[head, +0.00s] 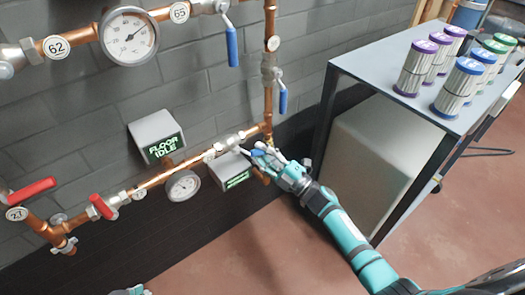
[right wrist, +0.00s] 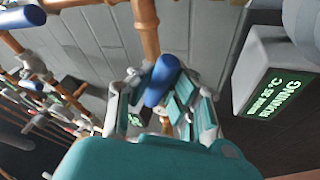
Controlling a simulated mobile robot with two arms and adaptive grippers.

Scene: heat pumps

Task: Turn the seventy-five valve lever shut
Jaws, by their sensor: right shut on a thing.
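My right gripper (head: 264,155) reaches in from the lower right to the right end of the lower copper pipe (head: 160,178). It is shut on a blue valve lever (right wrist: 162,80), which lies between its fingers in the right wrist view. In the head view the gripper largely covers this lever and its valve. The number seventy-five is not readable on any tag in view. My left gripper is not in view; only a small teal part of mine shows at the bottom edge.
A "FLOOR IDLE" display (head: 160,142) and a gauge (head: 183,186) sit by the lower pipe. A second display (right wrist: 272,90) reads "RUNNING". Other blue levers (head: 231,47) (head: 283,98) and red levers (head: 33,190) (head: 102,206) are nearby. A metal table (head: 385,92) with canisters stands right.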

